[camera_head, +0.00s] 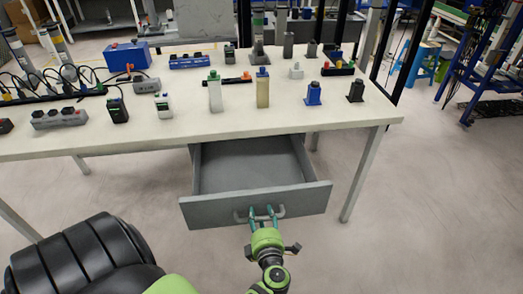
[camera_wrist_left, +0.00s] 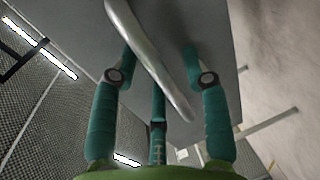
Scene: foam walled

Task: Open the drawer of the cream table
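The cream table (camera_head: 358,118) has a grey drawer (camera_head: 310,202) under its top. The drawer is pulled well out, and its empty inside shows. A grey handle (camera_head: 240,217) is on the drawer front. My left gripper (camera_head: 262,212), with green fingers, is at the handle, its fingertips overlapping the bar. In the left wrist view, the silver handle bar (camera_wrist_left: 150,62) runs diagonally among the spread fingers of the gripper (camera_wrist_left: 160,50). Whether they press on it is not clear. The grey drawer front (camera_wrist_left: 175,20) is behind them. My right gripper is not in view.
Bottles (camera_head: 215,92), a blue toolbox (camera_head: 127,55), power strips (camera_head: 60,118) and small devices stand on the tabletop. A table leg (camera_head: 362,175) stands right of the drawer. The floor (camera_head: 430,210) to the right is clear. A blue stool (camera_head: 427,60) is farther back.

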